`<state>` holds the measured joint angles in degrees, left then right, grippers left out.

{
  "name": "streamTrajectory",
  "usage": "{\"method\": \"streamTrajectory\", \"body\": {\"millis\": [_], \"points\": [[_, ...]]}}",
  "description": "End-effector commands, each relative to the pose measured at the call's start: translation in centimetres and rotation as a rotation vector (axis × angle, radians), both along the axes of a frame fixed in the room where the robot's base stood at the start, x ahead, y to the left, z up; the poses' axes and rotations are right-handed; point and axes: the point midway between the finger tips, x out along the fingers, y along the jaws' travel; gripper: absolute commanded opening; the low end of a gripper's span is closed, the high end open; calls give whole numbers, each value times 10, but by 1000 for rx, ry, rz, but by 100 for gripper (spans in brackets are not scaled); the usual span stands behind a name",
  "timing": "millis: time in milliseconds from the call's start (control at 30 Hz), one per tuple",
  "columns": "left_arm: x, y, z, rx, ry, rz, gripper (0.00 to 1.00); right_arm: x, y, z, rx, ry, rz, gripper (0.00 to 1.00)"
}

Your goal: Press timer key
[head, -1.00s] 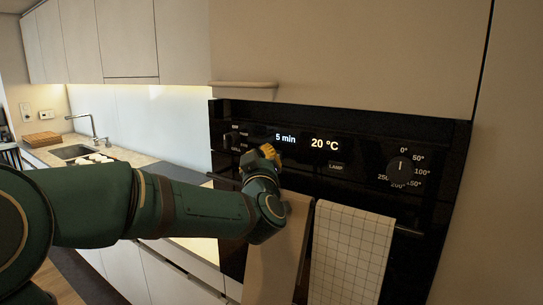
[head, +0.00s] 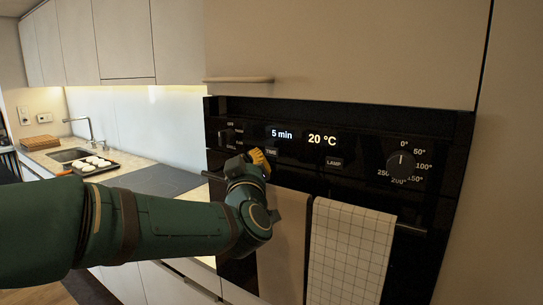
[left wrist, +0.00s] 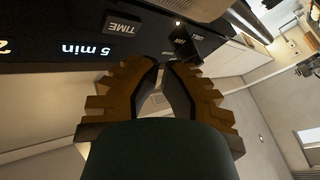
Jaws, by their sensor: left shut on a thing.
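The timer key, a small dark key marked TIME (head: 271,152), sits on the black oven panel (head: 365,150) below the lit "5 min" display (head: 282,134). The key also shows in the left wrist view (left wrist: 123,24), to the upper left of the fingertips. My left gripper (head: 262,158) has yellow fingers and is just left of and below the key, apparently apart from it. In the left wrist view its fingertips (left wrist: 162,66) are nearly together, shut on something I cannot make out. My right gripper is not in view.
A LAMP key (head: 334,161) and a temperature dial (head: 401,165) are farther right, a small knob (head: 227,136) farther left. A brown towel (head: 283,245) and a checked towel (head: 350,250) hang below the panel. A tray of white pieces (head: 116,168) is on the counter.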

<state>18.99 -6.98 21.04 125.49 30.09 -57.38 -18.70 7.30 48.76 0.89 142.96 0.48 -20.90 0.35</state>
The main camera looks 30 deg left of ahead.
Motion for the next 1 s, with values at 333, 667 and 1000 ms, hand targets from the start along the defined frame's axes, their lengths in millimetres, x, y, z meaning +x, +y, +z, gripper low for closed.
{"method": "streamTrajectory", "body": {"millis": [333, 667, 1000], "points": [[-8, 1, 0, 0, 0, 1, 0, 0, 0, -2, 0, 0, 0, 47], [-8, 1, 0, 0, -1, 1, 0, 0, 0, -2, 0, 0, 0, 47], [-8, 1, 0, 1, 0, 2, 0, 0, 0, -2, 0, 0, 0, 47]]}}
